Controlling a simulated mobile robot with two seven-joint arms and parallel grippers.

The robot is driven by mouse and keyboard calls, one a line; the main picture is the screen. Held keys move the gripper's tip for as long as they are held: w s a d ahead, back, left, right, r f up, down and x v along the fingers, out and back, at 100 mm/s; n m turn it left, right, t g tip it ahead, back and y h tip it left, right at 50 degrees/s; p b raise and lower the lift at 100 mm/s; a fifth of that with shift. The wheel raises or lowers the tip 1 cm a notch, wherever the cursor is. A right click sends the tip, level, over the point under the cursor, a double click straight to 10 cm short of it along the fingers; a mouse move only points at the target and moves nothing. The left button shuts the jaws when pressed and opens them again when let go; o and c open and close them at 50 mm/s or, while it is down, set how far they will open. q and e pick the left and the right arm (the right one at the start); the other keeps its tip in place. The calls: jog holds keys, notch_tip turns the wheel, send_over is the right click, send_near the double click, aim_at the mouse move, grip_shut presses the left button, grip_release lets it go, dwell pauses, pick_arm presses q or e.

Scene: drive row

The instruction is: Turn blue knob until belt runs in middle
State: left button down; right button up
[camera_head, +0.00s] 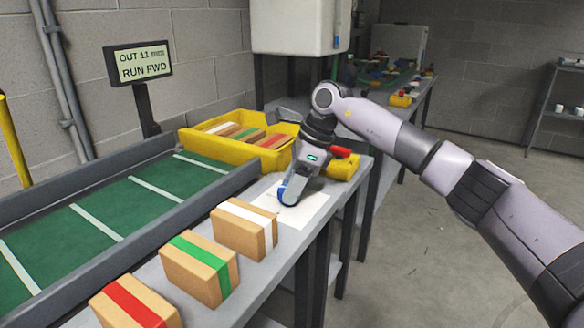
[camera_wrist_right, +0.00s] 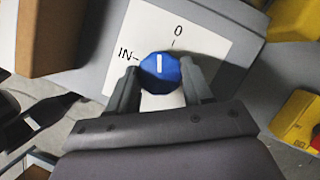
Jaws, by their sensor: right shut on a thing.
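The blue knob (camera_wrist_right: 160,74) sits on a white plate (camera_wrist_right: 205,50) marked "0" and "IN". Its white pointer line points up in the right wrist view, between those two marks. My right gripper (camera_head: 290,188) reaches down over the plate, with its fingers on both sides of the knob and shut on it. In the head view the knob (camera_head: 289,191) is partly covered by the gripper. The green belt (camera_head: 118,205) with white cross stripes lies between dark rails. The display (camera_head: 138,64) reads "OUT 11", with small blurred letters after it, and "RUN FWD". My left gripper is out of view.
Cartons with red (camera_head: 135,302), green (camera_head: 200,268) and white (camera_head: 245,228) bands stand along the bench's front. A yellow crate (camera_head: 190,142) of cartons lies behind the gripper. A yellow box with a red button (camera_head: 342,160) is close on its right.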

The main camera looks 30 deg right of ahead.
jog(key=shift+r+n+p, duration=0.3)
jog(key=shift+n+p, duration=0.05)
jog(key=shift+n, duration=0.05)
jog(key=shift+w+f+n+g+y+p, duration=0.15)
jog(key=shift+n+g+p, duration=0.15)
jog(key=shift+n+p, duration=0.25)
jog(key=shift+s+f+n+g+y+p, duration=0.15)
jog(key=shift+n+g+p, duration=0.2)
jog(key=shift+n, duration=0.3)
jog(key=shift+w, duration=0.1)
jog(key=o, duration=1)
jog(key=shift+o, duration=0.2)
jog(key=shift+r, duration=0.1)
jog(key=v, duration=0.7)
jog(key=shift+p, duration=0.45)
